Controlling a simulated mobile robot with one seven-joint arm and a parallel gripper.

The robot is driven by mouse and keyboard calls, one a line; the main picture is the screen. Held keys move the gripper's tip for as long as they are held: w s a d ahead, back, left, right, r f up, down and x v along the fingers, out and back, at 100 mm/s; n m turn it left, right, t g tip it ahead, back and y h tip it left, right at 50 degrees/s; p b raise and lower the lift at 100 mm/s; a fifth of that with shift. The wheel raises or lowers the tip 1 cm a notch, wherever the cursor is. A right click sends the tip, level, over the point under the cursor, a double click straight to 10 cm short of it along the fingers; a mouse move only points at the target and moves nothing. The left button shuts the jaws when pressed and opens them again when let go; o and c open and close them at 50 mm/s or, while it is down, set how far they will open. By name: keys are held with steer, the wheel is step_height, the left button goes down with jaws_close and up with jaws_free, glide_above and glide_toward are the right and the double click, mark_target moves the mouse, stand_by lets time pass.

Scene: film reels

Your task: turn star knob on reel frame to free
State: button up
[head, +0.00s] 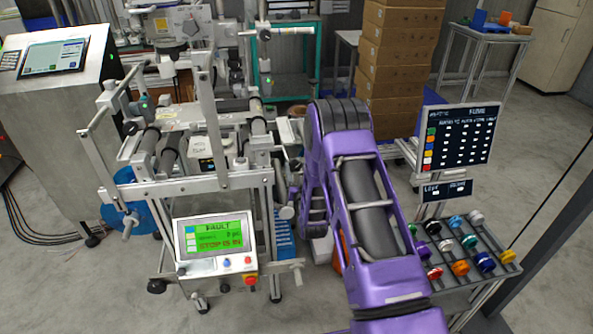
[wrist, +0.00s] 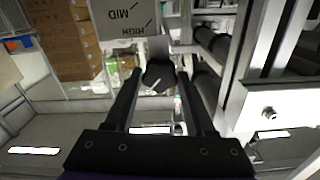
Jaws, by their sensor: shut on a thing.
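The dark star knob (wrist: 158,76) is in the upper middle of the wrist view, with a short pale mark on its face. My gripper (wrist: 161,82) has one finger on each side of it and is shut on it. A grey label plate (wrist: 125,20) behind the knob reads MID and HIGH upside down, each with a tick line. No FREE mark can be read. The reel frame (head: 165,186) stands left of my purple arm in the head view. There my arm hides most of the gripper, and I cannot make out the knob.
A control panel (head: 214,242) on the frame shows FAULT on a green screen. A rack of coloured knobs (head: 468,250) and a dark sign board (head: 459,138) stand to the right. Stacked cardboard boxes (head: 401,60) are behind my arm. Metal rails (wrist: 262,75) run close right of the gripper.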

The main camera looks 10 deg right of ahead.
jaws_close()
steer(key=shift+n, duration=0.3)
steer(key=n, duration=0.3)
steer(key=shift+n, duration=2.4)
steer(key=o, duration=1.3)
jaws_free()
steer(key=shift+c, duration=0.2)
